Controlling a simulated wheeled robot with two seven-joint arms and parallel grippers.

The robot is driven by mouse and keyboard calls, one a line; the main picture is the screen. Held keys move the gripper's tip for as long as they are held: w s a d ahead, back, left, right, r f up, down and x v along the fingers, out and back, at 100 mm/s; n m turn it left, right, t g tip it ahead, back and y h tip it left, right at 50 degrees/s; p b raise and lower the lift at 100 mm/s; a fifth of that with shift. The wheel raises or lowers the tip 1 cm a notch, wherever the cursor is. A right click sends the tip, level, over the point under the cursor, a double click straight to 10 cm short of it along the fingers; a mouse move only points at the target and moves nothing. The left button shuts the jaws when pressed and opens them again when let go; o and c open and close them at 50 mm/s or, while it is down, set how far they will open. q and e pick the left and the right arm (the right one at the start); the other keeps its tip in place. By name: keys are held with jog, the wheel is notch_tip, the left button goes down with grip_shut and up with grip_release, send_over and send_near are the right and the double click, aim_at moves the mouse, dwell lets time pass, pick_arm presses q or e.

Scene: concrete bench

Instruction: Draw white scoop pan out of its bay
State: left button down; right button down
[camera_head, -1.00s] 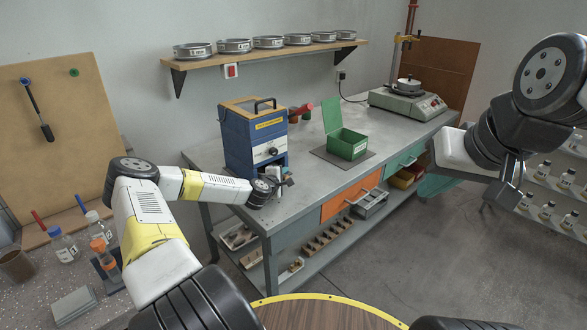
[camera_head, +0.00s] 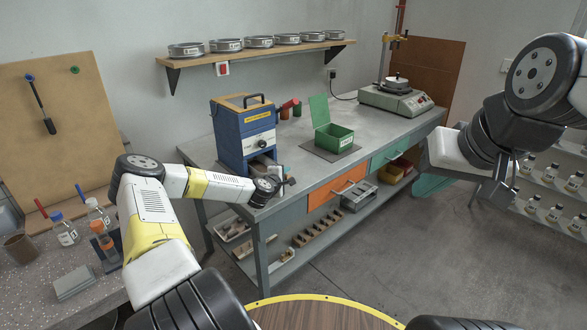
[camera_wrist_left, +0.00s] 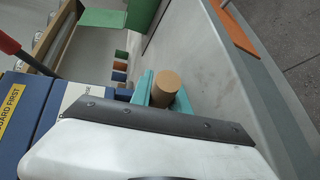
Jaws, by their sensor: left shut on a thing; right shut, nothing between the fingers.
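The blue box-shaped device (camera_head: 232,137) stands at the bench's left end, with its low bay facing the bench front. My left gripper (camera_head: 287,181) is just in front of this bay. In the left wrist view its teal fingers (camera_wrist_left: 160,93) are shut on a round tan wooden handle (camera_wrist_left: 166,84), which I take for the scoop pan's handle. The white pan itself is mostly hidden; a small pale patch shows between bay and gripper, too small to tell how far the pan is out. My right gripper (camera_head: 497,192) is shut and empty, hanging right of the bench.
An open green box (camera_head: 334,138) sits on a dark mat right of the device. Red-handled and small coloured items (camera_head: 290,108) stand behind the device. A hotplate-like unit (camera_head: 397,100) is at the far right end. Bench top between is clear. Sieves (camera_head: 222,46) line the wall shelf.

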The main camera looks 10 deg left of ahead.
pick_arm(q)
jog(key=c, duration=1.2)
grip_release()
jog(key=shift+o, duration=0.2)
jog(key=v, duration=0.7)
jog(key=shift+s+a+r, duration=0.1)
jog(key=shift+s, duration=0.25)
